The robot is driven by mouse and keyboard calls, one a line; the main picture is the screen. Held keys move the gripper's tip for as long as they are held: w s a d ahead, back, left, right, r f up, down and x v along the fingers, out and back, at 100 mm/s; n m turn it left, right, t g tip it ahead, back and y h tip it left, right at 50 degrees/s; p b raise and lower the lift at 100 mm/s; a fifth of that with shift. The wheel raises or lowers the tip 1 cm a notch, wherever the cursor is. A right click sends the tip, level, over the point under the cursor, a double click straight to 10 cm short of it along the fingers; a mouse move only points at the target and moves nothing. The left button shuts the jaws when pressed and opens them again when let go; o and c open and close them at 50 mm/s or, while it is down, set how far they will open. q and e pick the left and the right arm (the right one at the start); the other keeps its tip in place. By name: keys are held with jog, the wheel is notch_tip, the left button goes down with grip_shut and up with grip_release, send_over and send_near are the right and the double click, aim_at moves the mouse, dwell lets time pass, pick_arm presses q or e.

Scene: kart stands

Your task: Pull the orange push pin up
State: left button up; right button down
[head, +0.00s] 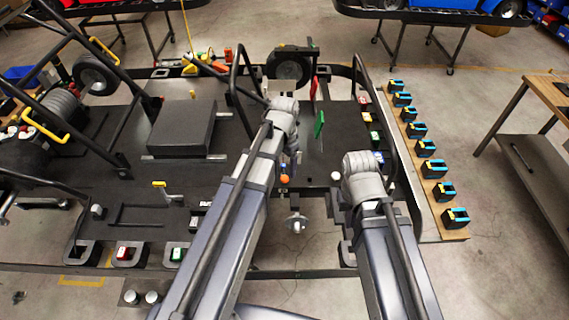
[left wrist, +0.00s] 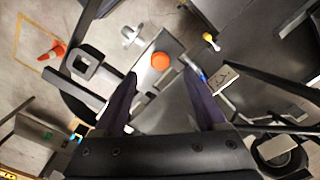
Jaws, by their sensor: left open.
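The orange push pin (head: 284,178) shows as a small round orange knob on the dark kart frame, just below my left gripper in the head view. In the left wrist view the orange push pin (left wrist: 160,61) lies between and slightly beyond the two fingertips. My left gripper (left wrist: 160,74) is open, with its dark fingers on either side of the knob and nothing held. In the head view my left gripper (head: 291,160) is partly hidden by its own arm. My right arm reaches in beside it; its gripper is hidden behind its wrist.
Black tubes (head: 240,85) of the kart rise around my left wrist. A green upright piece (head: 319,124) and a red one (head: 314,88) stand beyond. Several blue-and-black blocks (head: 427,147) line the board at the right. A yellow-tipped lever (head: 160,185) sits on the left.

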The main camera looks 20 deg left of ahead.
aim_at(284, 178)
pick_arm(q)
notch_tip(284, 178, down, 6)
jog(key=b, duration=0.4)
jog(key=shift+r+b, duration=0.2)
jog(key=shift+b, duration=0.1)
jog(key=shift+r, duration=0.1)
grip_shut()
jog(key=shift+r+p, duration=0.6)
jog(key=shift+p, duration=0.05)
grip_release()
dwell(0.5)
